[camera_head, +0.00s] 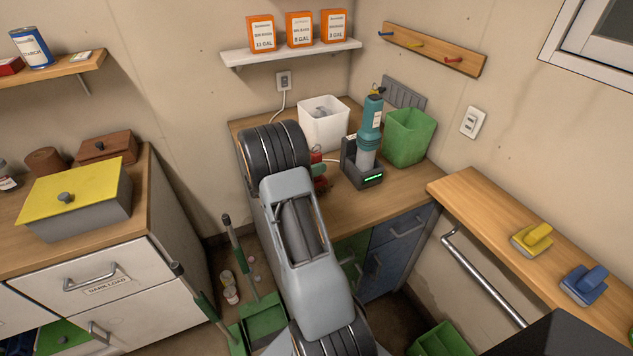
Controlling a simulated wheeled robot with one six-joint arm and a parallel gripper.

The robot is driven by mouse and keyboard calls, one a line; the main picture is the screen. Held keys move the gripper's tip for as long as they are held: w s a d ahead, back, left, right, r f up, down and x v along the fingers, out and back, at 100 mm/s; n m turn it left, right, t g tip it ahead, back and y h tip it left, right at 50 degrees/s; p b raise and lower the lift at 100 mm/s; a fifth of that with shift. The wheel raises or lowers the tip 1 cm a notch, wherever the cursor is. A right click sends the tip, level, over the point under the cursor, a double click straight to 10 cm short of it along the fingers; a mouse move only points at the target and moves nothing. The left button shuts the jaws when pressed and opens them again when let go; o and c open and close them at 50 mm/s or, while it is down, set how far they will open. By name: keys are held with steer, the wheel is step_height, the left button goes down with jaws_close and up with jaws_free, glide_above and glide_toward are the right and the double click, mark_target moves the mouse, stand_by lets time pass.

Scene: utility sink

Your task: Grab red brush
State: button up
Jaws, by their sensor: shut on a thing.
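A small red object (322,185), possibly the red brush, shows on the counter just right of my arm. My arm covers most of it, so its shape is unclear. A green piece (319,170) and another small red item (316,155) with a pale label are right behind it. My gripper is hidden behind my own arm, so its fingers and hold cannot be seen.
The counter (365,208) also holds a white bin (324,130), a teal bottle-shaped device (369,130) in a dark dock (361,172), and a green bin (408,138). A yellow brush (532,238) and a blue brush (584,285) lie on the right shelf (490,222).

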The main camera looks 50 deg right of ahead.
jaws_close()
steer(key=shift+r, duration=0.1)
